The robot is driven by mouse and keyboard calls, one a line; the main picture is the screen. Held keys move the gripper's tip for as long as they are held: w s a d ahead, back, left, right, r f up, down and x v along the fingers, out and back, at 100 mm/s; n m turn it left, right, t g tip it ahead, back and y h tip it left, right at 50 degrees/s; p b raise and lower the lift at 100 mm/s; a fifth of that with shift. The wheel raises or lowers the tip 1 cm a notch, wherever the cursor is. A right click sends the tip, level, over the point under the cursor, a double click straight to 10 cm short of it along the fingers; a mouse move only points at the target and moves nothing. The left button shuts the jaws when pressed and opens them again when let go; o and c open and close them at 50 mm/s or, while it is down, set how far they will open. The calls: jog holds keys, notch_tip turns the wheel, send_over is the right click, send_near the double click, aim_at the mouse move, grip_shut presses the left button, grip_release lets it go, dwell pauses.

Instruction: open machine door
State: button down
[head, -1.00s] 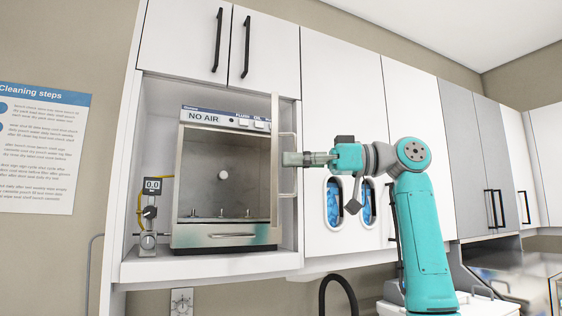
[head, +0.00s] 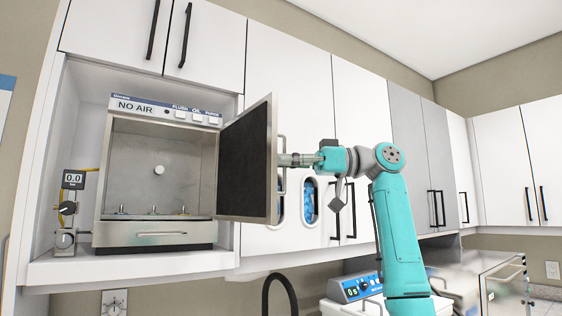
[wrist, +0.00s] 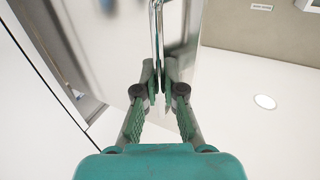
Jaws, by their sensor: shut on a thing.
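The machine (head: 158,170) sits in an open cabinet niche at the left of the head view, with a "NO AIR" display on top. Its door (head: 248,160) is swung well open to the right, and its dark inner face shows. The chamber behind it is exposed. My gripper (head: 284,160) is at the door's outer side, shut on the vertical door handle (head: 283,175). In the wrist view, the fingers of my gripper (wrist: 160,85) close around the thin metal handle (wrist: 157,35).
A gauge unit (head: 70,205) stands left of the machine. White cabinets with a blue-filled oval dispenser (head: 309,200) are behind my gripper. A countertop device (head: 355,287) and a steel box (head: 490,280) are at the lower right.

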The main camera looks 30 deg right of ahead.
jog(key=c, duration=1.6)
grip_release()
jog(key=shift+s, duration=0.1)
jog(key=v, duration=1.2)
jog(key=shift+s, duration=0.1)
